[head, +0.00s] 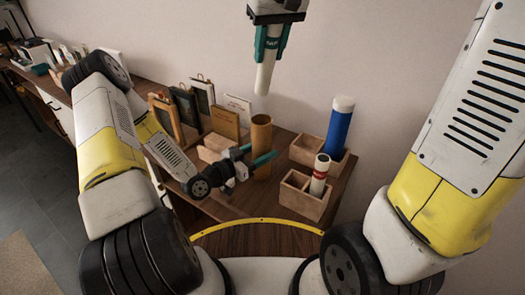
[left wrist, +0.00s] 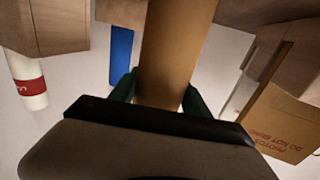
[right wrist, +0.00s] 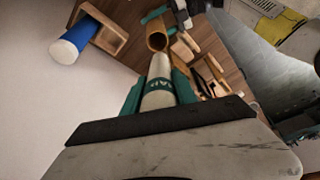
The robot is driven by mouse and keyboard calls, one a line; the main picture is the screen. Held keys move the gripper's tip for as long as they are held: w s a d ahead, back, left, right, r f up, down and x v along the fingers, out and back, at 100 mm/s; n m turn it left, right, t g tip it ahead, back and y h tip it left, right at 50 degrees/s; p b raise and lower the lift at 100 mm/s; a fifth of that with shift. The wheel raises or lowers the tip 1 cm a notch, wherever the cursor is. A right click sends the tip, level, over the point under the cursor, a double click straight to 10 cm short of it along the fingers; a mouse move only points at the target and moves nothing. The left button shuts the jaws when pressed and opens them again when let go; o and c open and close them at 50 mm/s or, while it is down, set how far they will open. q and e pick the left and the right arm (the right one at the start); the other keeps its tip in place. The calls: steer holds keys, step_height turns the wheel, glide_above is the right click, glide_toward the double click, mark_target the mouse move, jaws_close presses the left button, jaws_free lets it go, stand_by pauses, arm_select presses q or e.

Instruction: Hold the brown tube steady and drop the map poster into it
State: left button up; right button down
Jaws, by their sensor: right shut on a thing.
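The brown tube (head: 261,135) stands upright on the wooden table; its round opening shows in the right wrist view (right wrist: 157,41). My left gripper (head: 258,157) is at the tube with a finger on either side, and the jaws look open; the tube also fills the middle of the left wrist view (left wrist: 172,50). I cannot tell whether the fingers touch it. My right gripper (head: 271,42) is shut on the map poster (head: 264,78), a rolled white cylinder with a dark green print (right wrist: 158,88). The poster hangs nearly upright above the tube, its lower end apart from the opening.
A blue roll (head: 340,125) with a white cap and a white roll with a red band (head: 319,175) stand in wooden boxes (head: 303,199) right of the tube. Frames (head: 184,106) and a brown photo box (head: 225,122) stand to the left. The wall is close behind.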

arm_select(q)
steer(key=c, duration=0.7)
arm_select(e)
step_height(320, 180, down, 11)
steer(key=shift+f, duration=0.2)
steer(key=c, duration=0.9)
jaws_free()
steer(key=shift+r, duration=0.1)
steer(key=v, duration=1.1)
steer(key=shift+s+r, duration=0.2)
steer(key=shift+r, duration=0.15)
arm_select(q)
steer(key=o, duration=1.5)
